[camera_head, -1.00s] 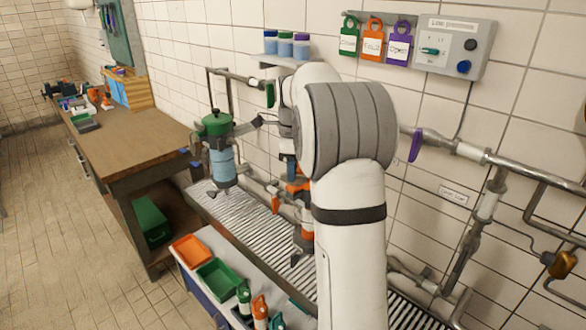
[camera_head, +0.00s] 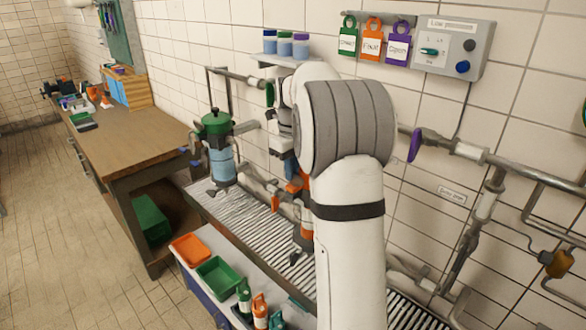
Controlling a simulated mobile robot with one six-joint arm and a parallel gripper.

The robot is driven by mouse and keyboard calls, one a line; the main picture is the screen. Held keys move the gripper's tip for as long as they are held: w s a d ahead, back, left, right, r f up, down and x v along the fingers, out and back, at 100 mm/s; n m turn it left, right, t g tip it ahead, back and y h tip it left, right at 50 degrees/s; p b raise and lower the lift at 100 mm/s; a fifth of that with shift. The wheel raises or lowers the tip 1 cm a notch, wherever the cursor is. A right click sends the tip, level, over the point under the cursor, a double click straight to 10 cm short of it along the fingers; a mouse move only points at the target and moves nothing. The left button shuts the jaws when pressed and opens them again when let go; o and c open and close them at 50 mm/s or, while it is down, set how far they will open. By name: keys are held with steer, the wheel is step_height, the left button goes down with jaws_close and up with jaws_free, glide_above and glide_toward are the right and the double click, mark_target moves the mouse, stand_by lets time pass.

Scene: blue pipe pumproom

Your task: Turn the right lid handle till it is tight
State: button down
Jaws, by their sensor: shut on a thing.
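A filter vessel (camera_head: 222,168) with a green lid (camera_head: 216,122) and a blue, see-through body stands upright at the left end of the grated trough. Small dark parts show on the left side of its lid; I cannot tell which is a lid handle. I cannot make out the right lid handle. My arm's wrist (camera_head: 283,140) is right of this vessel, in front of the wall. My gripper's fingers are hidden behind my own arm, so their contact is not visible. Orange fittings (camera_head: 297,186) show just below the wrist, partly covered by my arm.
A grated trough (camera_head: 243,215) runs along the wall. A wooden workbench (camera_head: 130,140) stands at left. A cart in front carries an orange tray (camera_head: 190,250), a green tray (camera_head: 217,277) and small bottles. Pipes with a purple handle (camera_head: 415,145) line the right wall.

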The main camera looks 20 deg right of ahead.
stand_by(0.4)
steer(key=c, duration=1.8)
jaws_free()
steer(key=shift+w, duration=0.1)
steer(key=shift+r, duration=0.1)
step_height(320, 180, up, 7)
steer(key=shift+r+b, duration=0.2)
steer(key=shift+b, duration=0.3)
steer(key=shift+r, duration=0.1)
